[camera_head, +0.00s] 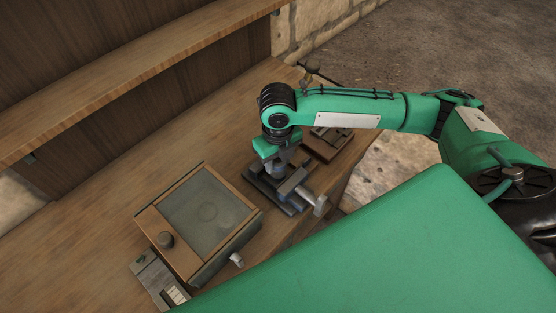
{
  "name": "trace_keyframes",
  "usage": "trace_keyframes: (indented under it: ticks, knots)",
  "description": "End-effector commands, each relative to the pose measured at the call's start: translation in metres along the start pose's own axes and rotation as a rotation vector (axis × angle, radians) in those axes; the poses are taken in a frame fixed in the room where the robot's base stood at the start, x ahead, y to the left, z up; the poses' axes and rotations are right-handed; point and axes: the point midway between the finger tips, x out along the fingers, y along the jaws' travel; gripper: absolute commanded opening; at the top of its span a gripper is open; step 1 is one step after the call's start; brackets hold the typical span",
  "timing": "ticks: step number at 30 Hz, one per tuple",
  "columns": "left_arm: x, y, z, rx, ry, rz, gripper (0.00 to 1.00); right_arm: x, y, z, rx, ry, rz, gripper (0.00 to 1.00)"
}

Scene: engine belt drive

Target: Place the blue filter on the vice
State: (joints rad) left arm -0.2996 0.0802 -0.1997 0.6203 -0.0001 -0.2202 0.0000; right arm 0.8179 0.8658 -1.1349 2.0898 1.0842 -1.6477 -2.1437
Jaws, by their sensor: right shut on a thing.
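My right arm reaches in from the right, and its gripper (280,163) points down over the vice. The gripper is shut on the blue filter (280,171), of which only a small bluish part shows below the fingers. The dark metal vice (297,189) stands on the workbench near its front edge, with its handle end towards the lower right. The filter is at or just above the back part of the vice; I cannot tell whether they touch. My left gripper is not in view.
A wooden box with a glass lid (205,207) and a dark knob stands left of the vice. A small grey device (157,277) lies in front of it. A brown block-like item (328,143) sits behind the vice. The wooden bench (105,205) is clear at left.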

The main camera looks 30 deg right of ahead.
Motion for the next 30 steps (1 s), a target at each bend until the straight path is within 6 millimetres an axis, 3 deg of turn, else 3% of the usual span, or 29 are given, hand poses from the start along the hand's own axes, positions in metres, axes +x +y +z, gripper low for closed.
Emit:
trace_keyframes:
  ticks: [3, 13, 14, 17, 26, 30]
  knots:
    - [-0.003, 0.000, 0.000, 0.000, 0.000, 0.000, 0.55, 0.011, 0.000, 0.000, 0.000, 0.001, -0.001, 0.24]
    - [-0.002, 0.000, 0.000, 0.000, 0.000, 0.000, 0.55, 0.014, 0.000, 0.000, 0.000, 0.000, 0.000, 0.24]
    - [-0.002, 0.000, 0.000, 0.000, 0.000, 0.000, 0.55, 0.014, 0.000, 0.000, 0.000, 0.000, 0.000, 0.43]
    - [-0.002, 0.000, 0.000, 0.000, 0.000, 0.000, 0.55, 0.014, 0.000, 0.000, 0.000, 0.000, -0.001, 0.61]
    - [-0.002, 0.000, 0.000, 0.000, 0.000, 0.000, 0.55, 0.012, 0.000, 0.000, 0.000, -0.001, -0.001, 0.61]
    - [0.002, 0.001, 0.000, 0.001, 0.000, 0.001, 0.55, 0.000, 0.000, 0.001, 0.000, -0.004, 0.000, 0.61]
